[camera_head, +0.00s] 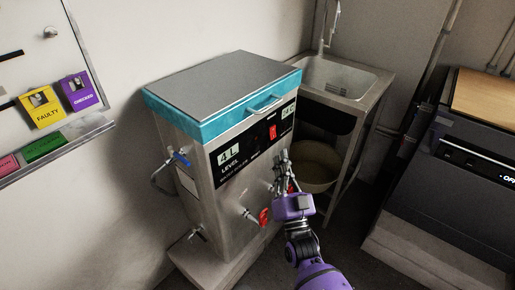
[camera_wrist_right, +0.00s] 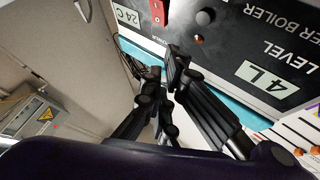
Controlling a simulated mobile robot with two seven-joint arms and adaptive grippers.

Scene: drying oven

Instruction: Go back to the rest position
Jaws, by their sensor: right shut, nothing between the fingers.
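My right gripper (camera_head: 283,160) is purple and black, and its arm comes in from the bottom of the head view. It is in front of the steel boiler (camera_head: 228,205), near the right part of its front panel. The right wrist view shows the gripper's dark fingers (camera_wrist_right: 164,72) close together with nothing held, over the panel marked "4 L" and "24 C". I cannot tell whether the fingertips touch the panel. My left gripper is in neither view.
The boiler has a teal rim (camera_head: 215,115), a front handle, a red switch (camera_head: 273,131) and red-handled taps (camera_head: 263,217). A sink (camera_head: 340,78) stands behind it, with a bucket (camera_head: 316,168) below. A dark appliance (camera_head: 468,160) stands right. A whiteboard (camera_head: 35,75) hangs left.

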